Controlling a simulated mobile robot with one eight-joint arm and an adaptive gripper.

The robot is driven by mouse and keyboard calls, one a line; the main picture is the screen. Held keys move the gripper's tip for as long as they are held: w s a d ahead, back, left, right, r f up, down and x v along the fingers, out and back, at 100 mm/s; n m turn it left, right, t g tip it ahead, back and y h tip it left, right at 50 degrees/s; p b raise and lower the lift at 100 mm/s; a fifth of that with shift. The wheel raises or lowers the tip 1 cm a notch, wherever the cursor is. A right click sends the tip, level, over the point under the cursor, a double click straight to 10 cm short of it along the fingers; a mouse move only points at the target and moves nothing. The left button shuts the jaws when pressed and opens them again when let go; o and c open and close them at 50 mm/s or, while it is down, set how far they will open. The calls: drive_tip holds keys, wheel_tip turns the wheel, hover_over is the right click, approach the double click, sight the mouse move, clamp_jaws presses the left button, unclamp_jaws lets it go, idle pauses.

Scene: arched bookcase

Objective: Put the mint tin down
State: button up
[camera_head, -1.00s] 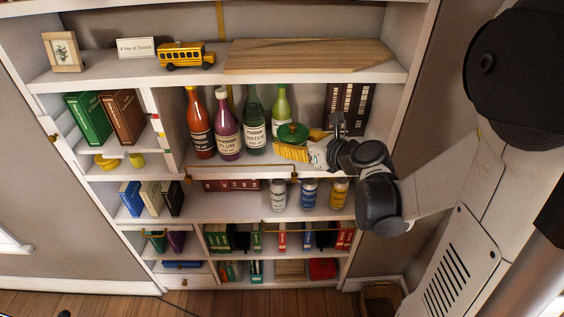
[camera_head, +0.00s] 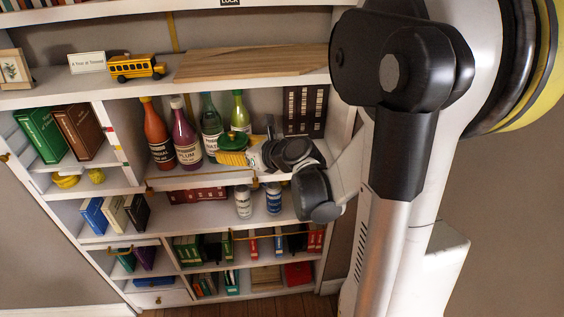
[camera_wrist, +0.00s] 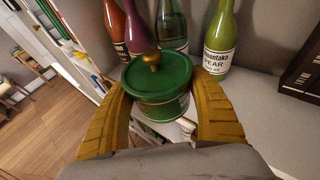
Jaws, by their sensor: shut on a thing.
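The mint tin (camera_wrist: 157,82) is a round green tin with a green lid and a gold knob. In the wrist view it sits between the two yellow fingers of my gripper (camera_wrist: 168,105), which are shut on its sides. It looks upright. In the head view the tin (camera_head: 233,141) is at the bottle shelf (camera_head: 195,180), in front of the bottles, with my gripper (camera_head: 236,157) reaching in from the right. I cannot tell whether its base touches the shelf.
Several bottles stand behind and left of the tin, including a yellow-green one (camera_wrist: 220,38) close by. A dark building-like block (camera_head: 304,110) stands to the right. White shelf surface is clear between that block and the tin. Canisters (camera_head: 243,202) stand on the shelf below.

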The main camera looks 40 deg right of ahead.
drive_tip(key=s+d+m+h+b, duration=0.2)
drive_tip(key=d+m+h, duration=0.45)
drive_tip(key=d, duration=1.55)
drive_tip(key=shift+n+h, duration=0.25)
drive_tip(key=shift+n, duration=0.1)
drive_tip(key=f+b, duration=0.1)
drive_tip(key=f, duration=0.1)
drive_tip(key=f+b, duration=0.1)
drive_tip(key=f, duration=0.3)
drive_tip(key=shift+s+d+f+b, duration=0.1)
drive_tip(key=shift+d+f+b, duration=0.2)
drive_tip(key=shift+f+b, duration=0.1)
wheel_tip(320, 180, down, 4)
drive_tip(key=shift+b, duration=1)
drive_tip(key=shift+r, duration=0.15)
drive_tip(key=o, duration=1.2)
drive_tip(key=shift+o, duration=0.2)
